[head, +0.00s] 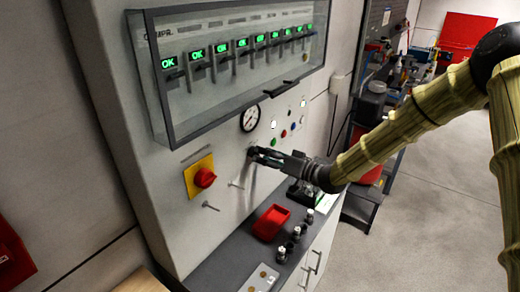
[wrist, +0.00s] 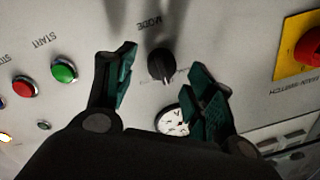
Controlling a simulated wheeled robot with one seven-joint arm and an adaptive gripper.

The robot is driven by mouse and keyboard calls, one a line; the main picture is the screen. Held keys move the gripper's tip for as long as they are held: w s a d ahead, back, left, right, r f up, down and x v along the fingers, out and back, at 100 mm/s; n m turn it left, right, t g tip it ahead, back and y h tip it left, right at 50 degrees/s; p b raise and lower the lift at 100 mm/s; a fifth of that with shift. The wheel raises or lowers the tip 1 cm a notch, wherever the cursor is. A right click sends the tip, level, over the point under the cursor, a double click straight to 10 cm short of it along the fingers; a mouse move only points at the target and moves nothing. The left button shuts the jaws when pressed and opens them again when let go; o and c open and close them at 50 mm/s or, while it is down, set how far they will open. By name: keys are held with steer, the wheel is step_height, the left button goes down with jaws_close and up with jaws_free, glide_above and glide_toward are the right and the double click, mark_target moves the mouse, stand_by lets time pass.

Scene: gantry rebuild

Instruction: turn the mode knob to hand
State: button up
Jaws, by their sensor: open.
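The mode knob (wrist: 162,66) is a round black knob on the pale panel, below upside-down MODE lettering in the wrist view. A small light mark shows on its lower edge in that view; no position label such as hand is readable. My gripper (wrist: 163,72) is open, with one dark green fingertip to the left of the knob and the other to its right. I see gaps on both sides and no clear contact. In the head view my gripper (head: 264,156) is at the panel below the gauge, and it mostly hides the knob there.
Near the knob are a gauge (head: 250,118), a yellow-backed red main switch (head: 205,178), and a green start button (wrist: 64,70) beside a red button (wrist: 23,86). A glass-fronted case (head: 240,60) juts out above. A red bin (head: 271,222) stands on the ledge below.

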steer(key=shift+p+x, duration=0.35)
steer(key=shift+x, duration=0.85)
steer(key=shift+s, duration=0.1)
steer(key=c, duration=1)
